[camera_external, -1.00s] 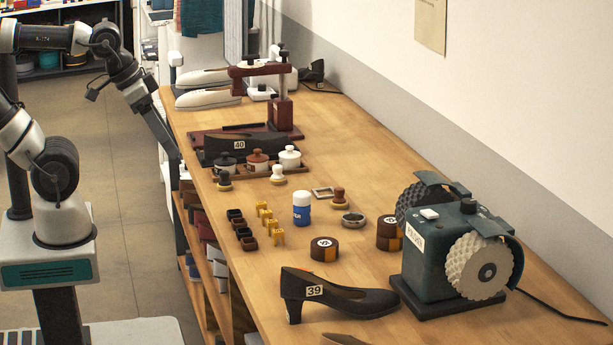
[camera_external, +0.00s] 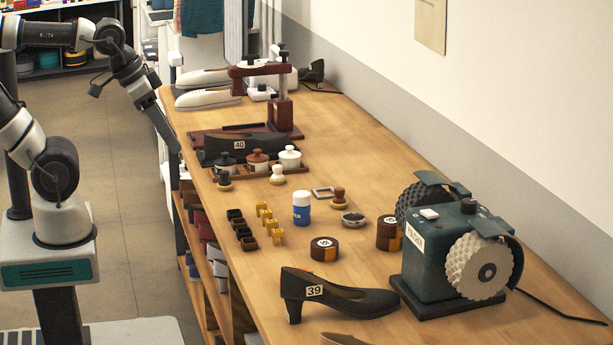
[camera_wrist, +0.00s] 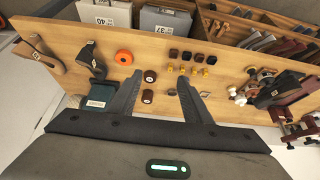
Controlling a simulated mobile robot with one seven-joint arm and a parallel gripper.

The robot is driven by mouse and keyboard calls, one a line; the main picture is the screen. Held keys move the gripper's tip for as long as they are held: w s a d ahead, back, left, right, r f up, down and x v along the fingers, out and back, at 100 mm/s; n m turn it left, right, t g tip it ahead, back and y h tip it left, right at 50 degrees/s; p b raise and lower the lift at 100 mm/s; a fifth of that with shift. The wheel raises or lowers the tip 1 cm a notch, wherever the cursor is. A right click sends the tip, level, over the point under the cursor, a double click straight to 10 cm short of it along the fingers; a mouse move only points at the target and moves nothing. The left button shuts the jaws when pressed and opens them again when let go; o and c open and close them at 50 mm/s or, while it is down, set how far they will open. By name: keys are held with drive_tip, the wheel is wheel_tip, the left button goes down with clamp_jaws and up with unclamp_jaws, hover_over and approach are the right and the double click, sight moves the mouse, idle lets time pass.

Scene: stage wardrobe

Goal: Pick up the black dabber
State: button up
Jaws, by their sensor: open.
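In the wrist view I cannot surely tell the black dabber among the small things at right. In the external view my arm ends left of the bench edge, apart from the dabber.
The jar rack (camera_external: 300,168) stands behind the dabber, with a dark shoe above it. Small black and yellow blocks (camera_external: 263,210), a blue-white bottle (camera_external: 302,208), a black shoe (camera_external: 345,302) and a green grinder (camera_external: 436,265) stand nearer. Bare wood surrounds the dabber's front side.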

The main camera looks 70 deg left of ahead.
drive_tip(key=w+a+r+n+g+y, duration=0.15)
drive_tip(key=w+a+r, duration=0.25)
drive_tip(key=w+a, duration=0.7)
drive_tip(key=n+g+h, duration=0.2)
drive_tip(key=n+g, duration=0.1)
drive_tip(key=g, duration=0.1)
hover_over(225, 179)
wheel_tip(225, 179, down, 15)
drive_tip(key=shift+y, duration=0.25)
drive_tip(key=f, duration=0.7)
drive_tip(key=a+f, duration=0.1)
drive_tip(key=f, duration=0.3)
drive_tip(key=shift+w+a+f+b, duration=0.1)
drive_tip(key=shift+f+b, duration=0.1)
drive_tip(key=shift+b, duration=0.15)
drive_tip(key=shift+f, duration=2.95)
drive_tip(key=c, duration=0.8)
